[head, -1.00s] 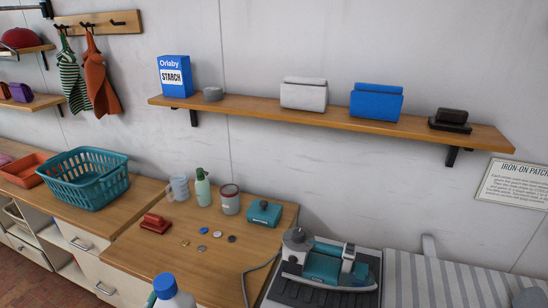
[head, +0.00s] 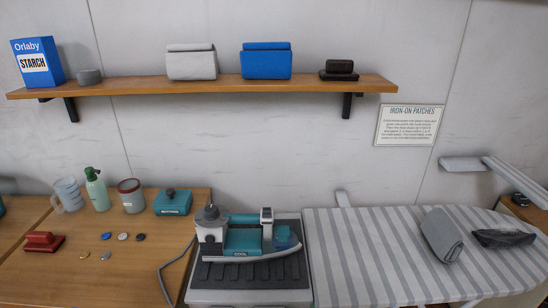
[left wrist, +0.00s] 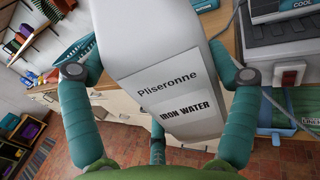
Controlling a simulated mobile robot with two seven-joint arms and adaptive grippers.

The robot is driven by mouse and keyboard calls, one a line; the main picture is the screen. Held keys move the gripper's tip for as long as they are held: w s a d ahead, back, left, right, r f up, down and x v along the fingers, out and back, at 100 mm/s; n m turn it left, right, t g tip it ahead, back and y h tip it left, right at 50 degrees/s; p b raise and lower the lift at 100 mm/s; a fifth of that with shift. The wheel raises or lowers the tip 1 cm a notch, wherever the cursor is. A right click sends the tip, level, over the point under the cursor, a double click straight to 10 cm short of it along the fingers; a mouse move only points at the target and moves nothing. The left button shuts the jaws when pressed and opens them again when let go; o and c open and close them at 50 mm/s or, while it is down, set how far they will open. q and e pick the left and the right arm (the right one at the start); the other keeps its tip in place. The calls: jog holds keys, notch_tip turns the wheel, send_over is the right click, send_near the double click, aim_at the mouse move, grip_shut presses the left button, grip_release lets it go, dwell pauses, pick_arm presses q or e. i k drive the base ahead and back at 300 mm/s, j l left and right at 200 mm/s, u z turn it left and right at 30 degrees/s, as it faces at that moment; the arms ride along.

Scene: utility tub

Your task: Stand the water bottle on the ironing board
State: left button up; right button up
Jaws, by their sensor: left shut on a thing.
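In the left wrist view, my left gripper (left wrist: 160,72) is shut on the white water bottle (left wrist: 140,35). Its label reads "Pliseronne" and "IRON WATER", and the teal fingers are on either side of it. The bottle's top end is out of the picture. Neither the bottle nor my grippers show in the head view now. The ironing board (head: 355,262), with a grey-and-white striped cover, lies at the right of the head view. Its left and middle parts are bare. My right gripper is not in view.
A teal steam iron (head: 243,240) sits on its grey station (head: 250,296) just left of the board. A folded grey cloth (head: 441,235) and a dark crumpled item (head: 503,238) lie on the board's right part. A shelf (head: 220,88) runs above.

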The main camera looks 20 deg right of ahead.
aim_at(370, 259)
jog(key=z, duration=1.25)
jog(key=i+z, duration=0.25)
jog(key=i, duration=0.15)
jog(key=i+z, duration=0.3)
jog(key=i, duration=0.15)
